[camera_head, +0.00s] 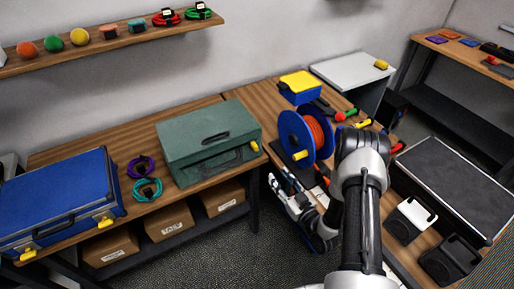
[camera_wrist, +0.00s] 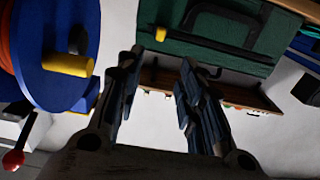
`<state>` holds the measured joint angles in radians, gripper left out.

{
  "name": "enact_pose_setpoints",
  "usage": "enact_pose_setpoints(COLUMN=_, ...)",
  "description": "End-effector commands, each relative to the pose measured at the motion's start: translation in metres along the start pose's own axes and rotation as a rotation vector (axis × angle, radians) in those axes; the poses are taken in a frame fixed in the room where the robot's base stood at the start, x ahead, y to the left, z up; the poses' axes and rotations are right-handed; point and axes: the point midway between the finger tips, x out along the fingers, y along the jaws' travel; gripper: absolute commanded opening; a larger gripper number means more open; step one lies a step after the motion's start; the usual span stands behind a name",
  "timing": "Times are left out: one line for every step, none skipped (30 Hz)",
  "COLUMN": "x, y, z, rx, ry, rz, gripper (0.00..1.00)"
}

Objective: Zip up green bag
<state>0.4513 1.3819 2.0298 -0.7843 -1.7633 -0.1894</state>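The green bag (camera_head: 208,140) looks like a box-shaped case and stands on the wooden table, with a dark handle on its front. A small yellow tab (camera_head: 255,146) is at its right front edge. In the wrist view, which is upside down, the green bag (camera_wrist: 205,45) fills the top middle, and its yellow tab (camera_wrist: 160,34) is just beyond my fingertips. My gripper (camera_wrist: 159,62) is open, with nothing between its fingers. In the head view it is low, in front of the table edge, right of the bag. It appears apart from the tab.
A blue reel (camera_head: 305,138) with orange cable stands right of the bag and close beside my gripper in the wrist view. A blue case (camera_head: 60,200) and purple and teal cable coils lie to the left. A wall shelf (camera_head: 110,45) runs above.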

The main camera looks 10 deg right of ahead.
Motion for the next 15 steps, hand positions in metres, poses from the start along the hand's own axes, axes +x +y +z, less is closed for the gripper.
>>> enact_pose_setpoints(x=0.003, y=0.000, z=0.000, rx=0.000, ry=0.004, rz=-0.001, gripper=0.35)
enact_pose_setpoints(x=0.006, y=0.000, z=0.000, rx=-0.001, ry=0.005, rz=-0.001, gripper=0.35)
enact_pose_setpoints(x=0.011, y=-0.001, z=0.000, rx=-0.003, ry=0.005, rz=-0.002, gripper=0.35)
enact_pose_setpoints(x=0.015, y=-0.001, z=0.000, rx=-0.003, ry=0.004, rz=-0.004, gripper=0.35)
enact_pose_setpoints(x=0.020, y=-0.001, z=0.000, rx=-0.003, ry=0.004, rz=-0.004, gripper=0.35)
enact_pose_setpoints(x=0.027, y=-0.001, z=-0.001, rx=-0.003, ry=0.006, rz=-0.004, gripper=0.35)
enact_pose_setpoints(x=0.033, y=-0.002, z=-0.001, rx=-0.004, ry=0.007, rz=-0.005, gripper=0.35)
enact_pose_setpoints(x=0.040, y=-0.001, z=0.000, rx=-0.004, ry=0.005, rz=-0.004, gripper=0.35)
enact_pose_setpoints(x=0.049, y=-0.002, z=0.000, rx=-0.005, ry=0.006, rz=-0.005, gripper=0.35)
enact_pose_setpoints(x=0.055, y=-0.001, z=0.000, rx=-0.004, ry=0.005, rz=-0.004, gripper=0.35)
enact_pose_setpoints(x=0.062, y=-0.002, z=0.000, rx=-0.003, ry=0.006, rz=-0.005, gripper=0.35)
enact_pose_setpoints(x=0.071, y=-0.001, z=0.000, rx=-0.004, ry=0.005, rz=-0.004, gripper=0.35)
enact_pose_setpoints(x=0.077, y=-0.001, z=0.000, rx=-0.004, ry=0.005, rz=-0.004, gripper=0.35)
enact_pose_setpoints(x=0.084, y=-0.002, z=0.000, rx=-0.004, ry=0.006, rz=-0.004, gripper=0.35)
enact_pose_setpoints(x=0.093, y=-0.001, z=0.000, rx=-0.003, ry=0.006, rz=-0.003, gripper=0.35)
